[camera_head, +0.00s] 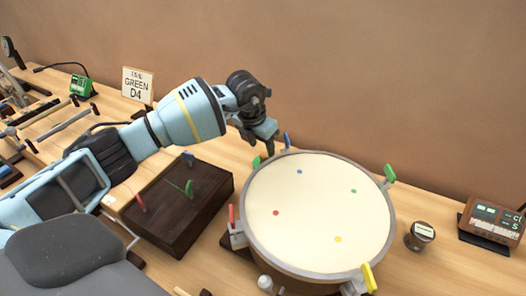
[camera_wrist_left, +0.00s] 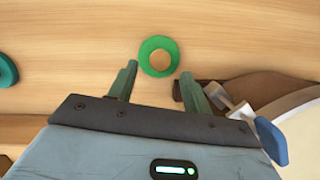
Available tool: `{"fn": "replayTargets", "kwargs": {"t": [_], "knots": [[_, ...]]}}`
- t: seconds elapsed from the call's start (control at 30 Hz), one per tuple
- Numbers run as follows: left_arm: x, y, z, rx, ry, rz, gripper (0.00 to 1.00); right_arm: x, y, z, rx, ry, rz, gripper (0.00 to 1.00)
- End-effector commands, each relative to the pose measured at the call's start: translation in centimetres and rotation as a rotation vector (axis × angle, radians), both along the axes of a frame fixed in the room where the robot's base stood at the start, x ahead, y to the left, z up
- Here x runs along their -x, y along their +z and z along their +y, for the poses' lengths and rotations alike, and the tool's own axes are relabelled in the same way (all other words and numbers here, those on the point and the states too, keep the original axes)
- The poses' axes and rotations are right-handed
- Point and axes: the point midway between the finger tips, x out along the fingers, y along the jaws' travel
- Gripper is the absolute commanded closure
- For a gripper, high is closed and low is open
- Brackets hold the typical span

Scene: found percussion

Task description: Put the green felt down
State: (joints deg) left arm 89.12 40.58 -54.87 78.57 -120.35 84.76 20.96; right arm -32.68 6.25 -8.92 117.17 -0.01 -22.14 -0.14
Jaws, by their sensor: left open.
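A round green piece (camera_wrist_left: 147,52) with a tan centre, which looks like the green felt, lies on the wooden table in the left wrist view. It is just beyond my fingertips, near the gap between them, and neither finger visibly grips it. My left gripper (camera_head: 263,145) is open and points down behind the drum's back-left rim; its two spread fingers show in the left wrist view (camera_wrist_left: 158,73). My right gripper is not in view.
The large cream drum (camera_head: 318,208) has coloured dots and clamps around its rim, close to my left gripper. A dark wooden box (camera_head: 165,220) stands left of it. A "GREEN D4" card (camera_head: 137,85) stands behind my arm. A small jar (camera_head: 420,236) and a display device (camera_head: 492,222) are right.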

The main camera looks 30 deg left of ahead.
Motion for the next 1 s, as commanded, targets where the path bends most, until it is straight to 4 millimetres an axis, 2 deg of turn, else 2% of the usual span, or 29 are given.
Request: {"fn": "replayTargets", "kwargs": {"t": [0.03,0.2,0.4,0.6,1.0], "knots": [[0.3,1.3,0.1,-0.001,-0.002,-0.003,0.51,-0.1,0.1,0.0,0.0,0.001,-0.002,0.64],[1.1,4.3,0.2,-0.001,-0.001,-0.002,0.51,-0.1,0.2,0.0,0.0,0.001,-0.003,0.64],[1.8,6.5,0.3,0.0,0.0,-0.001,0.51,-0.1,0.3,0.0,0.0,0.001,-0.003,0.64],[2.0,7.1,0.3,0.0,0.0,0.001,0.51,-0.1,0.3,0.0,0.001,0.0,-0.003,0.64],[2.0,7.1,0.3,0.0,0.0,0.001,0.51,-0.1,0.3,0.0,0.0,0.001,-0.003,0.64]]}}
